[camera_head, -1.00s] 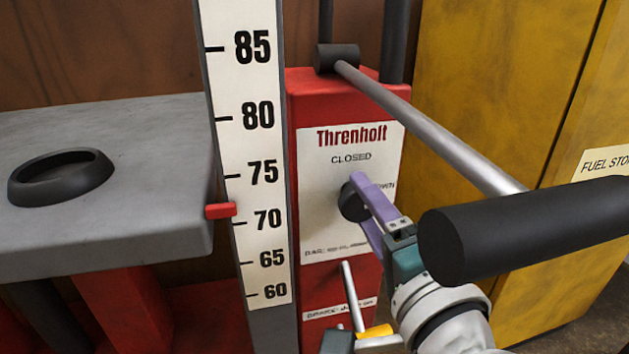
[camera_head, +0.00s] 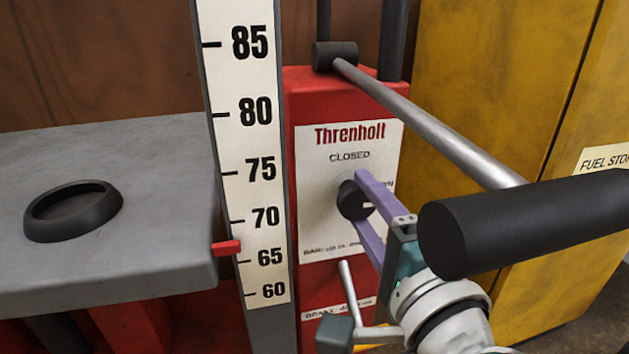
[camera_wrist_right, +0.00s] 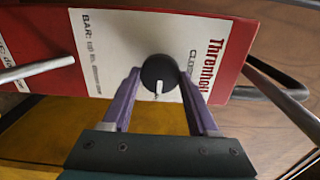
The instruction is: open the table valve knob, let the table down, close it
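The black round valve knob (camera_head: 352,200) sits on the white panel of the red column, below the word CLOSED. It also shows in the right wrist view (camera_wrist_right: 158,73), its white mark toward my gripper. My right gripper (camera_head: 368,207) is open, its two purple fingers on either side of the knob with visible space between them. I cannot tell if a finger touches it. The grey table (camera_head: 150,150) stands at the left. Its red pointer (camera_head: 226,247) is between 65 and 70 on the white scale (camera_head: 250,185). My left gripper is not in view.
A grey bar with a thick black grip (camera_head: 530,225) reaches forward above my right wrist. A thin metal lever (camera_head: 350,292) stands below the knob by a brake label. A yellow fuel cabinet (camera_head: 490,90) is at the right. A black ring-shaped holder (camera_head: 73,211) is on the table.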

